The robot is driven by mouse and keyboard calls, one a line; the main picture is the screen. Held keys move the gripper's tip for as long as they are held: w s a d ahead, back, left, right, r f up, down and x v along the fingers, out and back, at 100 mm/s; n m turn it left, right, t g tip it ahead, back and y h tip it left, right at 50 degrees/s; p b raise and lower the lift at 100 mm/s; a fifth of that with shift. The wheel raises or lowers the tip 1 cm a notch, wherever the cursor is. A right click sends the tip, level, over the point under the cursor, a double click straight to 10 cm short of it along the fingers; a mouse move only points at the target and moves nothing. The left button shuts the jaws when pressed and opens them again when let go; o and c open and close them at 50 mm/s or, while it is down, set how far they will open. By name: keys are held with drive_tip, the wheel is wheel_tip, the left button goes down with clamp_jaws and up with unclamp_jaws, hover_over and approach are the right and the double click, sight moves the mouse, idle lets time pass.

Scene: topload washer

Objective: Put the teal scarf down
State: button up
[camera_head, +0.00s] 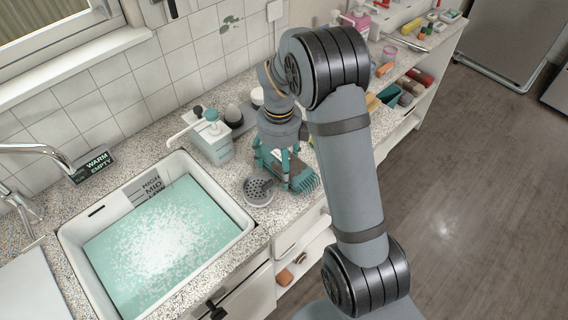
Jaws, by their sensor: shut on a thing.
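My gripper (273,163) points down over the speckled worktop, right of the sink, and is shut on the teal scarf (303,180). The scarf is a small folded bundle with a fringed edge facing front right. It is at or just above the worktop; I cannot tell whether it touches. My gripper and wrist hide part of it.
A round grey strainer (258,190) lies close left of the scarf. A pump bottle (212,138) stands behind. The white sink (72,240) holds foamy teal water. Shelves with several small items (420,82) are at back right. My arm covers the worktop to the right.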

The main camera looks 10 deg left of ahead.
drive_tip(key=c, duration=0.6)
